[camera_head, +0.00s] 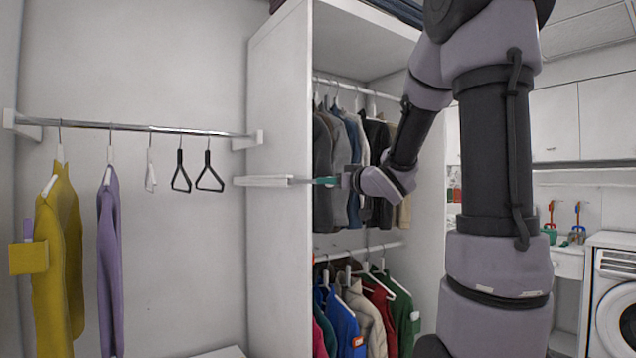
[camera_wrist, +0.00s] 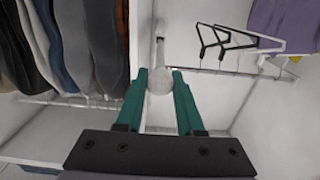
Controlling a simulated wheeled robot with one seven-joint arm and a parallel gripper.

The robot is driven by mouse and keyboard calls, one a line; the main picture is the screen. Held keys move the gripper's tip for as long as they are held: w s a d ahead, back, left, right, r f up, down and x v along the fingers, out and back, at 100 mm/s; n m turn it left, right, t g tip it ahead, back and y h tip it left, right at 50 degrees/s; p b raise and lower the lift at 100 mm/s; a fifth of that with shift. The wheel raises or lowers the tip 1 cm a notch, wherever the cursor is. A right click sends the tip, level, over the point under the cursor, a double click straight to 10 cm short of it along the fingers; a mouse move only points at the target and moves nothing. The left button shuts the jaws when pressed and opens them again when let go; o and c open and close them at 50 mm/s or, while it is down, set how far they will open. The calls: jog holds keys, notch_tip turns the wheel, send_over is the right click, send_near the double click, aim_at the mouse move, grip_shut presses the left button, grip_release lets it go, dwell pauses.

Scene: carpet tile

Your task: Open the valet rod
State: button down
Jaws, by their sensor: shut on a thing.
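The valet rod (camera_head: 265,181) is a white horizontal piece on the side panel of the wardrobe, left of the panel's front edge in the head view. A short grey length shows between its white body and my gripper (camera_head: 326,181). In the wrist view, the green fingers of my gripper (camera_wrist: 160,75) are shut on the rod's pale round end knob (camera_wrist: 160,82), one finger on each side. In the head view the fingers mostly hide the knob.
Clothes on hangers (camera_head: 345,150) fill the open wardrobe behind my gripper, with jackets (camera_head: 350,310) below. A wall rail (camera_head: 120,126) at left carries a yellow garment (camera_head: 58,270), a purple one (camera_head: 109,260) and empty hangers (camera_head: 209,178). A washing machine (camera_head: 612,300) stands at right.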

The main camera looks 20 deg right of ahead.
jog(key=shift+v, duration=1.95)
jog(key=c, duration=0.6)
grip_release()
jog(key=shift+o, duration=0.2)
jog(key=v, duration=1)
jog(key=shift+s, duration=0.4)
jog(key=shift+d+r, duration=0.1)
jog(key=shift+d, duration=0.1)
